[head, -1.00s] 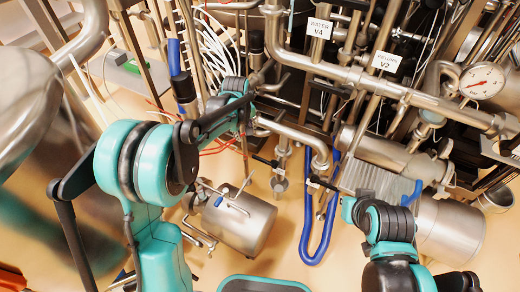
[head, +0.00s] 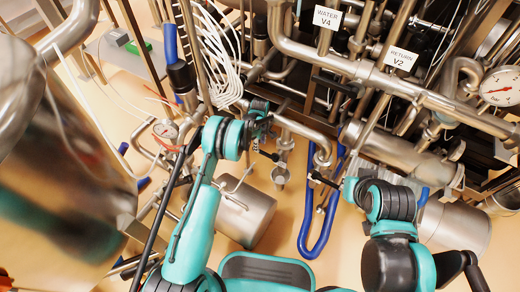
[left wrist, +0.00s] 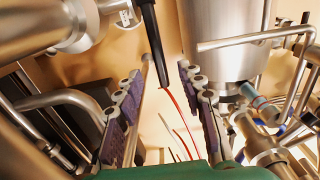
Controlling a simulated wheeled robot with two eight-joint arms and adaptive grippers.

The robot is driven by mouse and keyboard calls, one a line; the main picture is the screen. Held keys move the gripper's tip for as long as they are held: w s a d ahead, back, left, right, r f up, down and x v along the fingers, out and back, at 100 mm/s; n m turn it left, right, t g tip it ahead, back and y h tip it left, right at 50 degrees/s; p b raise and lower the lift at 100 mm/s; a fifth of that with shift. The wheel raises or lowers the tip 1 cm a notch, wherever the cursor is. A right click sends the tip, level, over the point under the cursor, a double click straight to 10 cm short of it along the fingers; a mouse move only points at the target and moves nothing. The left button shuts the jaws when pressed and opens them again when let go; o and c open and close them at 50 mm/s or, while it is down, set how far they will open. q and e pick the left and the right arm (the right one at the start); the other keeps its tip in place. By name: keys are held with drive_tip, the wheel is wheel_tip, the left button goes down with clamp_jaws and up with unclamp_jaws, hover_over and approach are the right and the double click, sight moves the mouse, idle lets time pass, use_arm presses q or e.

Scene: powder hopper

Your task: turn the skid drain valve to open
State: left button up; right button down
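In the head view, a small valve with a black lever (head: 268,155) sits on the pipework just below my left gripper (head: 262,122). A small tag beside it is too small to read. In the left wrist view, my left gripper (left wrist: 167,75) is open, with its two purple-padded fingers apart. A second black-handled valve (head: 318,178) is to the right in the head view. My right arm's gripper end is near it, but its fingers cannot be made out.
Pipes labelled WATER V4 (head: 326,17) and RETURN V2 (head: 401,58) cross above. A steel canister (head: 245,215) stands under my left arm. A pressure gauge (head: 500,87) is at the right.

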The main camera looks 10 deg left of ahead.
sight(265, 154)
use_arm(q)
wheel_tip(265, 154, down, 4)
drive_tip(key=shift+f+b, duration=0.15)
drive_tip(key=shift+b, duration=0.45)
clamp_jaws()
